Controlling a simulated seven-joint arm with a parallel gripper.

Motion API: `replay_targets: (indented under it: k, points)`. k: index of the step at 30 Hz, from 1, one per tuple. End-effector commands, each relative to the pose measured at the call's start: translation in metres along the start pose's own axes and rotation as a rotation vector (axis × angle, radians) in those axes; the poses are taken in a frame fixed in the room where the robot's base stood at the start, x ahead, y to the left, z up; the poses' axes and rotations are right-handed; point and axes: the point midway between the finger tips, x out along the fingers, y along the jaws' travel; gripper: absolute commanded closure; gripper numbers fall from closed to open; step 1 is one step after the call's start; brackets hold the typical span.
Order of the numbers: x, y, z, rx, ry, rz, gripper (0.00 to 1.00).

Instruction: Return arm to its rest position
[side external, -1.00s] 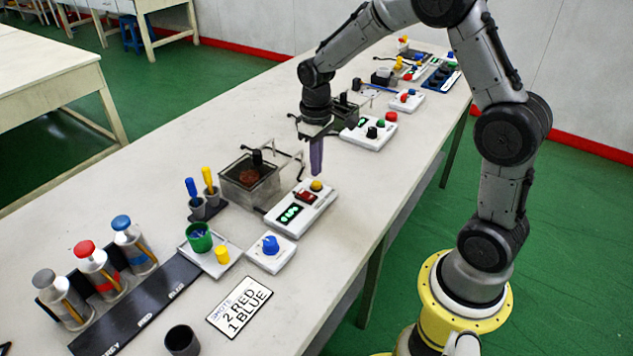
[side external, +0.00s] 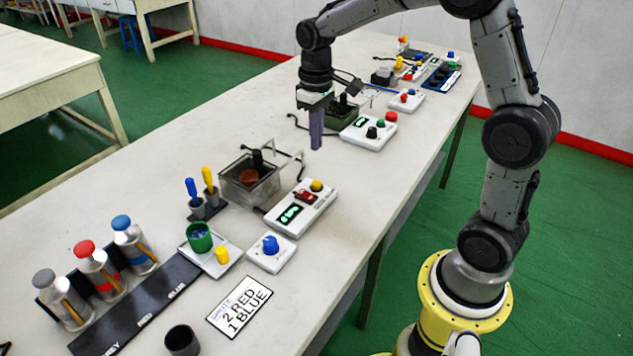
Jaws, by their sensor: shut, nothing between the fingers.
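My gripper (side external: 316,140) hangs pointing down above the white table, with its purple fingers together and nothing between them. It is above and beyond the white box with the green display and yellow button (side external: 300,206), clear of the things below it. My arm arches in from the base at the right of the table.
The table (side external: 165,155) holds grey, red and blue-capped bottles (side external: 98,268), a green cup (side external: 199,238), a blue-knob box (side external: 271,252), an open metal tank (side external: 249,180) and a dark grey cup (side external: 182,341). A card (side external: 240,307) reads "2 RED 1 BLUE". More control boxes (side external: 368,132) stand beyond the gripper.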

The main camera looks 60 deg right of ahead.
Motion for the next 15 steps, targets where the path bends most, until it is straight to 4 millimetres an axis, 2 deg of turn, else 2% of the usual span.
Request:
replay_targets:
  k: [15]
  points:
    - [-0.0115, -0.0028, -0.0004, -0.007, 0.010, 0.002, 1.00]
